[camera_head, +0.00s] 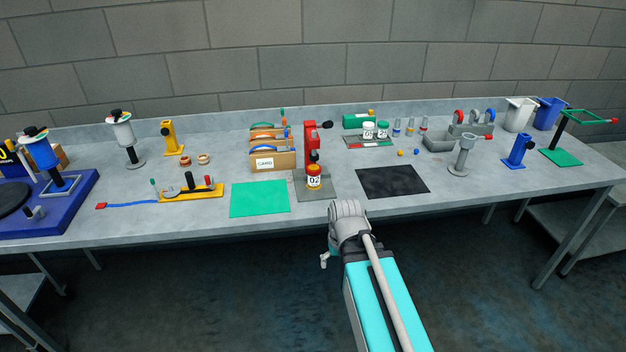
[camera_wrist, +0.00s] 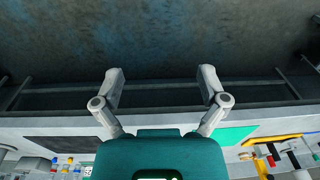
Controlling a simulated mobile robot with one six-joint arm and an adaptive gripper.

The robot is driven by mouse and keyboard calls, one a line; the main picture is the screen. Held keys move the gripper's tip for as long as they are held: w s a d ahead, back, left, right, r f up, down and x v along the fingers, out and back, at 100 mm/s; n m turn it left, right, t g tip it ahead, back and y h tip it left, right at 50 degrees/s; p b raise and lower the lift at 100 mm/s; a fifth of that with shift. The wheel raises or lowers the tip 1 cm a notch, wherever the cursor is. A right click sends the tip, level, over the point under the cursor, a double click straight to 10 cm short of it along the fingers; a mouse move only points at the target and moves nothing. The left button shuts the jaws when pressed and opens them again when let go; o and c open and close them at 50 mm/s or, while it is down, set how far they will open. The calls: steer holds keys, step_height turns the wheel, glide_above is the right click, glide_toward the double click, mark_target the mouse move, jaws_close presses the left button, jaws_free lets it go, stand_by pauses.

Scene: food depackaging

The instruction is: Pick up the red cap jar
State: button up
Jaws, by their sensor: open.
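The red cap jar (camera_head: 314,177) has a white label marked 02 and a yellowish body. It stands upright in the head view on a grey base plate (camera_head: 313,194) under a red press-like device (camera_head: 311,140). My gripper shows in the wrist view (camera_wrist: 160,95) with its two fingers spread wide and nothing between them. In the head view my arm ends in front of the table's front edge, to the right of the jar and apart from it. The fingertips are hard to make out there. The jar is not visible in the wrist view.
A green mat (camera_head: 260,199) lies left of the jar and a black mat (camera_head: 392,182) lies right of it. A card box (camera_head: 267,162) stands behind the green mat. Two white jars (camera_head: 375,130) stand on a tray behind. The table's front edge lies between my arm and the jar.

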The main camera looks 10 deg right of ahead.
steer(key=w+a+n+t+y+b, duration=0.1)
steer(key=w+n+t+y+b, duration=0.15)
steer(key=w, duration=0.75)
steer(key=n+t+y+b, duration=0.2)
steer(key=t+b, duration=0.1)
steer(key=t, duration=0.7)
glide_toward(315, 169)
steer(key=s+r, duration=0.2)
steer(key=shift+w+d+f+m+g, duration=0.1)
steer(key=shift+d+f+m+g, duration=0.15)
steer(key=shift+d, duration=0.2)
steer(key=shift+b+x, duration=1.5)
steer(key=shift+x, duration=2.8)
steer(key=shift+f, duration=0.1)
